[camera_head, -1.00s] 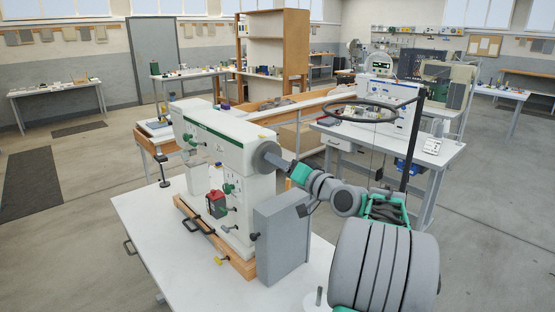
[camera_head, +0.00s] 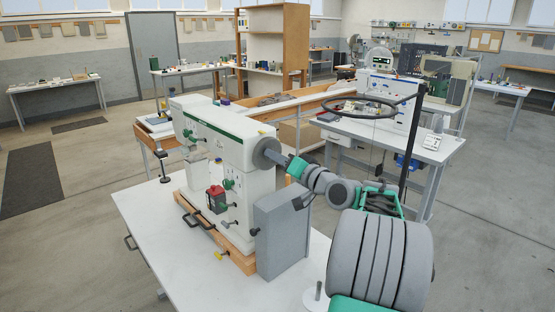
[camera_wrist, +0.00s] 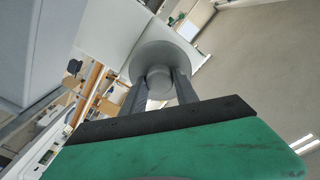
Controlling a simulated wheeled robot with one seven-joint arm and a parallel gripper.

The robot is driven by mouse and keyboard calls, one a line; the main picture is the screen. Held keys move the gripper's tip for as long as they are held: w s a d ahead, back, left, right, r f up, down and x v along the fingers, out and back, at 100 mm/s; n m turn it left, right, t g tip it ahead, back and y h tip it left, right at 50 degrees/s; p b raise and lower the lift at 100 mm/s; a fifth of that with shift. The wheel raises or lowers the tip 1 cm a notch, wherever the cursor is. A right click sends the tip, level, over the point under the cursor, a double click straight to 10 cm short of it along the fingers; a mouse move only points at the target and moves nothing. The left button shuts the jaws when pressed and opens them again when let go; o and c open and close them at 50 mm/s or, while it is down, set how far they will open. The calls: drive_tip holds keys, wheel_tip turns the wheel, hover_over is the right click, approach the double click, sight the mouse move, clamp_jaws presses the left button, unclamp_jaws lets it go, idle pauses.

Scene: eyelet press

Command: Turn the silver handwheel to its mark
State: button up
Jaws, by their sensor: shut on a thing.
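The silver handwheel (camera_head: 267,152) is a grey round wheel on the right end of the white and green eyelet press (camera_head: 232,140). It also shows in the wrist view (camera_wrist: 165,60), with a round hub in front of it. My gripper (camera_head: 284,160) reaches it from the right. In the wrist view the two fingers of my gripper (camera_wrist: 160,88) lie on either side of the hub and are shut on it. The wheel's mark cannot be made out in either view.
The press stands on a wooden base (camera_head: 240,258) on a white table (camera_head: 150,222). A grey box (camera_head: 282,232) stands below and in front of my arm. A black ring (camera_head: 362,108) is behind my arm.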

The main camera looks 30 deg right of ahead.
clamp_jaws()
drive_tip(key=shift+f+b, duration=0.2)
drive_tip(key=shift+b, duration=0.35)
drive_tip(key=n+b, duration=0.9)
drive_tip(key=b, duration=0.7)
drive_tip(key=shift+n, duration=0.4)
drive_tip(key=shift+r+b, duration=0.1)
drive_tip(key=shift+b, duration=0.2)
drive_tip(key=o, duration=1.1)
unclamp_jaws()
